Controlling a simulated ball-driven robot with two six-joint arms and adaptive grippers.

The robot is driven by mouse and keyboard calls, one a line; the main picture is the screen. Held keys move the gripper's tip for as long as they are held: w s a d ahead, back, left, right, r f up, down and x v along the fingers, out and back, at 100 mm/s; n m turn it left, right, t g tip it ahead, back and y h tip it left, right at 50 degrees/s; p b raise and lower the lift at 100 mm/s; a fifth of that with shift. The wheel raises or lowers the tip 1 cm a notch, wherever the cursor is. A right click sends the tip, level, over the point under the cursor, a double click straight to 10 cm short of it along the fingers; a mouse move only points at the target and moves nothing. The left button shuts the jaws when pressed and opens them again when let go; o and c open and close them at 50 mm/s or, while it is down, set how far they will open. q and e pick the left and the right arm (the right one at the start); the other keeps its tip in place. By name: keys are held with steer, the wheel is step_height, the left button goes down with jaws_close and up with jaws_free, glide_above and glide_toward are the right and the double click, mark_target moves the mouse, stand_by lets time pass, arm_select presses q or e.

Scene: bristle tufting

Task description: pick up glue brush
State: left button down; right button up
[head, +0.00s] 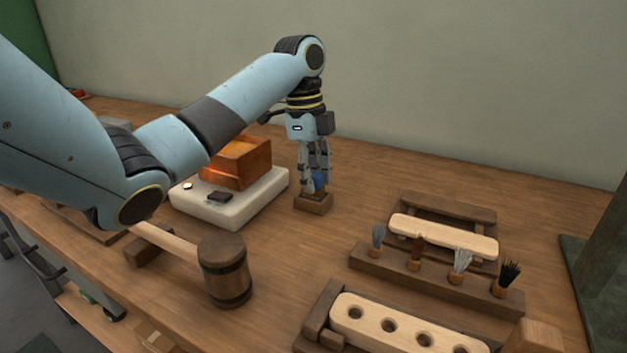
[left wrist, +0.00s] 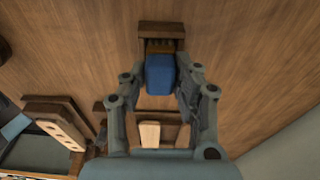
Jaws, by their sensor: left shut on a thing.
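The glue brush (head: 319,183) shows as a blue piece between my left gripper's fingers in the head view. My left gripper (head: 314,188) points straight down and is shut on it. In the left wrist view the blue end of the brush (left wrist: 160,74) sits between the two fingers. The small dark wooden stand (head: 314,205) is directly below the brush in the head view. Whether the brush touches the stand I cannot tell. My right gripper is not in view.
A copper-coloured box (head: 243,163) stands on a white base (head: 214,210) left of the gripper. A wooden mallet (head: 225,272) lies in front. A rack (head: 440,280) with several tufts and a drilled wooden block (head: 400,327) are at right. The back right tabletop is clear.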

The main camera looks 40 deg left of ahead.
mark_target(316, 174)
arm_select(q)
step_height(316, 174, up, 4)
steer(key=shift+w+r+p, duration=0.1)
steer(key=shift+p, duration=0.35)
steer(key=d+r+p, duration=0.6)
steer(key=d+p, duration=0.4)
steer(key=d, duration=0.1)
steer(key=shift+d+r, duration=0.15)
steer(key=shift+d, duration=0.2)
steer(key=c, duration=1.6)
jaws_free()
steer(key=c, duration=0.4)
